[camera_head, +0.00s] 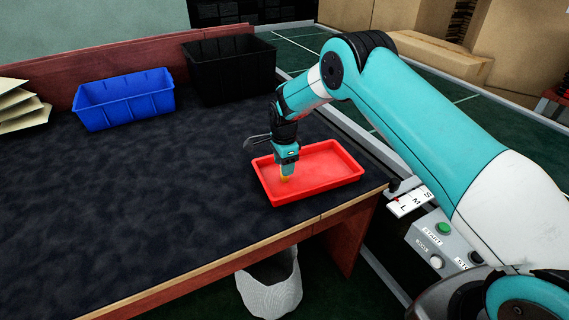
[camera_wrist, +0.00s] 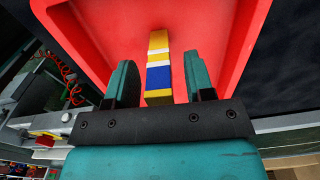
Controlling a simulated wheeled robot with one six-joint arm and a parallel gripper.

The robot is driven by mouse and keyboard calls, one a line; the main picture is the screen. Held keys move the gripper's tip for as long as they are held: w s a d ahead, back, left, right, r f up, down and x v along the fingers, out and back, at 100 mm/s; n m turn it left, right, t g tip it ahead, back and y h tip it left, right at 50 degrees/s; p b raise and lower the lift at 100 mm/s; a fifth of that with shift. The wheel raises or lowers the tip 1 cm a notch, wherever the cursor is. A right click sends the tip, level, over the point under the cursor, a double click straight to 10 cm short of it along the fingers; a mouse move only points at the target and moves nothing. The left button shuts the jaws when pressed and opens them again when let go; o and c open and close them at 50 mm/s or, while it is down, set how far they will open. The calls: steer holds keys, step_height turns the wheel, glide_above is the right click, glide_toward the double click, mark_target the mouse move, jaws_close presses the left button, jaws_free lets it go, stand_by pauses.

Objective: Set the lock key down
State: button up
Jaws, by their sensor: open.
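The lock key, seen as a bar with yellow, white and blue bands (camera_wrist: 158,76), is in the red tray (camera_head: 328,164). In the wrist view it lies between my two fingers, with a visible gap on each side. My gripper (camera_head: 287,172) points down into the tray's left part and is open around the key. The near end of the key is hidden behind the gripper's body in the wrist view.
A blue bin (camera_head: 125,101) and a black bin (camera_head: 229,69) stand at the back of the dark table (camera_head: 130,190). A control box (camera_head: 437,243) with buttons and an S/M/L panel (camera_head: 410,201) are right of the table. A pale basket (camera_head: 272,287) stands below its front edge.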

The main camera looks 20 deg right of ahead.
step_height(320, 180, up, 12)
steer(key=shift+f+b, duration=0.25)
steer(key=shift+b, duration=0.85)
steer(key=s+a+r+n+y, duration=0.1)
steer(key=s+a+r+n, duration=0.1)
steer(key=s+r+n, duration=0.6)
steer(key=s+a+r+n+y, duration=0.1)
steer(key=s+a+r+n, duration=0.1)
steer(key=s+r+n, duration=0.5)
steer(key=s+r+n+y, duration=0.1)
steer(key=s+n, duration=0.8)
steer(key=s, duration=1.6)
steer(key=shift+s+a+y, duration=0.15)
steer(key=shift+a+y, duration=0.1)
steer(key=shift+y, duration=0.35)
steer(key=shift+r, duration=0.1)
